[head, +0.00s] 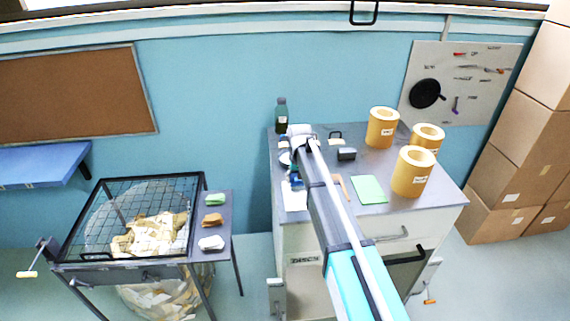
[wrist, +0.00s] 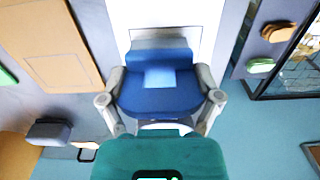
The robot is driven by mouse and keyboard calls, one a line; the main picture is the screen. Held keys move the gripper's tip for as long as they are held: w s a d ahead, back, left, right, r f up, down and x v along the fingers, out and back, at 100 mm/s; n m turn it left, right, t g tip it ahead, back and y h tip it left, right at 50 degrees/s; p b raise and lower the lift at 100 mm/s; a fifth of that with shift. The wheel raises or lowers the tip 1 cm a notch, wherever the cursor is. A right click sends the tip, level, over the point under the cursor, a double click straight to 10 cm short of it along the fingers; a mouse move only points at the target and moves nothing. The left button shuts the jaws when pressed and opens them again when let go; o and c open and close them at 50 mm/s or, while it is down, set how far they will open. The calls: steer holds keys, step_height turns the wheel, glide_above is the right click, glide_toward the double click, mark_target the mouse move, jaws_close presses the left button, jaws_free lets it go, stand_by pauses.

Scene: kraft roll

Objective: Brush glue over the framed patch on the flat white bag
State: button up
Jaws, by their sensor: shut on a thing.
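The flat white bag (head: 294,200) lies on the grey worktop near its left edge. It also shows at the top of the wrist view (wrist: 152,12), beyond the held tool. My gripper (wrist: 161,98) is shut on a blue brush-like tool (wrist: 161,103) with a lighter blue square on top. A greyish band at the tool's far edge lies over the bag; I cannot tell whether it touches. The framed patch is mostly hidden by the tool. In the head view my gripper (head: 296,172) is above the bag, partly hidden by my arm.
A brown flat bag with a printed frame (wrist: 50,60) lies beside the white one. A green sheet (head: 369,189), dark box (head: 346,154), bottle (head: 281,118) and several kraft rolls (head: 382,128) share the worktop. A mesh-topped bin (head: 130,215) stands left, across a gap.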

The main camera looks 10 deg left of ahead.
steer(key=shift+w+d, duration=0.2)
steer(key=shift+d, duration=0.65)
steer(key=shift+w+d, duration=0.2)
steer(key=shift+d, duration=0.65)
steer(key=shift+a, duration=0.15)
steer(key=shift+s+a, duration=0.2)
steer(key=shift+a, duration=0.2)
steer(key=shift+s+a, duration=0.25)
steer(key=shift+a, duration=0.8)
steer(key=shift+s+a, duration=0.25)
steer(key=shift+a, duration=0.85)
steer(key=shift+s+a, duration=0.25)
steer(key=shift+a, duration=0.8)
steer(key=shift+s+a+r, duration=0.1)
steer(key=shift+s+a, duration=0.05)
steer(key=shift+a, duration=0.15)
step_height(320, 180, up, 2)
steer(key=shift+d+p, duration=0.1)
steer(key=shift+p, duration=1.05)
step_height(320, 180, up, 5)
steer(key=p, duration=0.5)
steer(key=shift+r, duration=0.1)
steer(key=shift+f, duration=0.2)
